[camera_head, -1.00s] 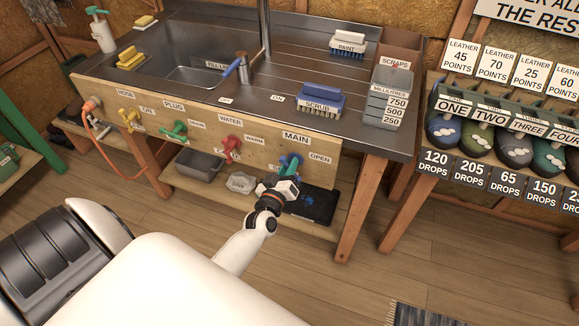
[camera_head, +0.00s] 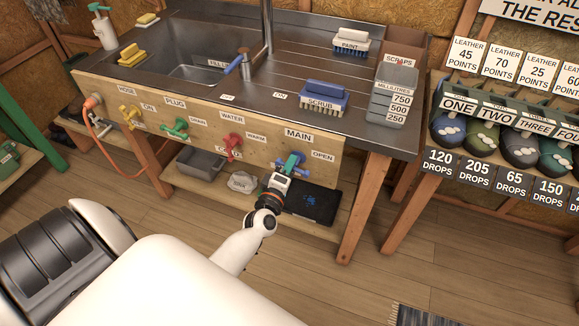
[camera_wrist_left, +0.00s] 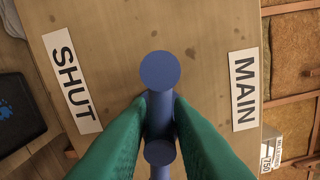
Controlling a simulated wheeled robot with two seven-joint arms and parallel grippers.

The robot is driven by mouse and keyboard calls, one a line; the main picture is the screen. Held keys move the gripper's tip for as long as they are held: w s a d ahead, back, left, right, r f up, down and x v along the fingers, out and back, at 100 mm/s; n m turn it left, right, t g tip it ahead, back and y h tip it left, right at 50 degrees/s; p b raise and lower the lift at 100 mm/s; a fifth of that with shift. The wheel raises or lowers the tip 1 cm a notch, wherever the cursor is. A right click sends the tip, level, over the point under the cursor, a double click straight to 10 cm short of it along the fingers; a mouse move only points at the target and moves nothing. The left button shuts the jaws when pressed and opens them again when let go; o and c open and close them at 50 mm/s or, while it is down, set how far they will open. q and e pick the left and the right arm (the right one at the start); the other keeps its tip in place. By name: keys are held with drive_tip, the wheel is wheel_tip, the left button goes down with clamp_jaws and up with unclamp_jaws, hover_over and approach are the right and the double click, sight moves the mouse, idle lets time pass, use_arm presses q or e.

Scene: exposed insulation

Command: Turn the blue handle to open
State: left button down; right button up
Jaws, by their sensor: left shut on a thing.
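The blue handle (camera_head: 297,160) sits on the wooden front panel of the sink bench, below the MAIN sign (camera_head: 298,135) and left of the OPEN sign (camera_head: 322,155). My left gripper (camera_head: 285,173) reaches up to it from below. In the left wrist view, the green fingers of the gripper (camera_wrist_left: 160,115) are shut on the blue handle (camera_wrist_left: 160,71), one on each side of its bar. The SHUT sign (camera_wrist_left: 75,82) and the MAIN sign (camera_wrist_left: 244,90) flank it there. In the head view my gripper hides part of the handle. My right gripper is not in view.
Red (camera_head: 231,143), green (camera_head: 175,130) and yellow (camera_head: 130,113) handles are on the same panel to the left. A bench leg (camera_head: 362,205) stands to the right.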

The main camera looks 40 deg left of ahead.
use_arm(q)
drive_tip(key=shift+n, duration=0.4)
drive_tip(key=c, duration=1.4)
unclamp_jaws()
drive_tip(key=v, duration=1.2)
drive_tip(key=shift+b, duration=0.3)
